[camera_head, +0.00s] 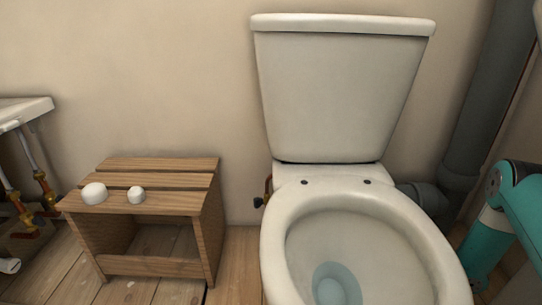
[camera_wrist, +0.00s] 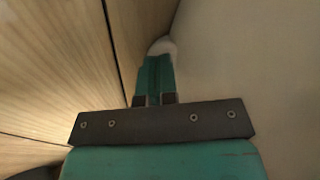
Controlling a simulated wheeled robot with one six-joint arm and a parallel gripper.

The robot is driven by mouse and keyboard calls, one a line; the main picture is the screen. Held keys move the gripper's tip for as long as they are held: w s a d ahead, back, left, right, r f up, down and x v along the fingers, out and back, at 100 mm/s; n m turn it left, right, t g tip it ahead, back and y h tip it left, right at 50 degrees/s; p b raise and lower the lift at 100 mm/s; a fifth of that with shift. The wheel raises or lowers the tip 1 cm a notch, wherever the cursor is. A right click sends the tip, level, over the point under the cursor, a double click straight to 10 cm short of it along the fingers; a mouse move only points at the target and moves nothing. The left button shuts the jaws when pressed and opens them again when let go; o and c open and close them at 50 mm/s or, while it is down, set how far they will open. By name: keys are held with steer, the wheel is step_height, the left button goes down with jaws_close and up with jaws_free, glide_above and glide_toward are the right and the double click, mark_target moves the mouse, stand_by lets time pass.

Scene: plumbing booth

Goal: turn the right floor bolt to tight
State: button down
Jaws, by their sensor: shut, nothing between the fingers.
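The white toilet (camera_head: 345,150) stands against the wall in the head view, its lid up or absent and water in the bowl. The right floor bolt is not clearly visible; the bowl hides the right foot in the head view. In the wrist view, my gripper (camera_wrist: 157,62) is shut and empty, its teal fingers together, pointing along a pale surface at the right. A small pale rounded shape (camera_wrist: 163,45) shows just past the fingertips; I cannot tell whether they touch it or what it is. In the head view my arm reaches down at the right edge.
A wooden stool (camera_head: 145,168) left of the toilet bears two white caps, a larger one (camera_head: 94,193) and a smaller one (camera_head: 136,195). A grey pipe (camera_head: 487,90) runs down behind the toilet's right side. A sink (camera_head: 25,112) with brass valves stands far left.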

steer(key=shift+b+x, duration=0.35)
steer(key=shift+x, duration=0.7)
steer(key=shift+w+a+f, duration=0.1)
steer(key=shift+w+a, duration=0.05)
steer(key=shift+a+p, duration=0.15)
steer(key=shift+p, duration=0.85)
stand_by(0.4)
steer(key=shift+s, duration=0.4)
steer(key=p+v, duration=0.5)
steer(key=shift+r, duration=0.25)
steer(key=shift+s+d+r, duration=0.2)
steer(key=shift+d+r, duration=0.1)
steer(key=shift+d, duration=0.2)
